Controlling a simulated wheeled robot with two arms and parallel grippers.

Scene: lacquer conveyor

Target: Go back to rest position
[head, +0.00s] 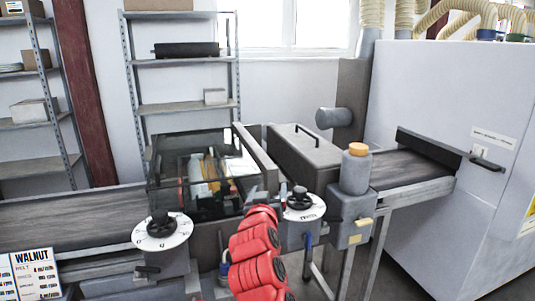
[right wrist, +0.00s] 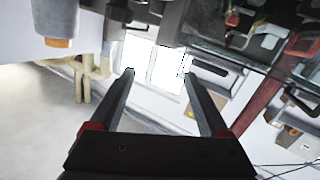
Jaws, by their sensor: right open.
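My right gripper (right wrist: 159,76) is open and empty in the right wrist view, with its two dark fingers spread apart and nothing between them. In the head view my red right arm reaches up at the lower middle, in front of the conveyor machine. Its gripper end there is small and hard to make out between the two dials. My left gripper is not in view.
A white dial (head: 162,232) stands left of my arm and another dial (head: 305,207) close to its right. A glass-sided box (head: 165,180) and an orange-capped grey post (head: 355,172) stand nearby. A WALNUT card (head: 36,273) is at lower left.

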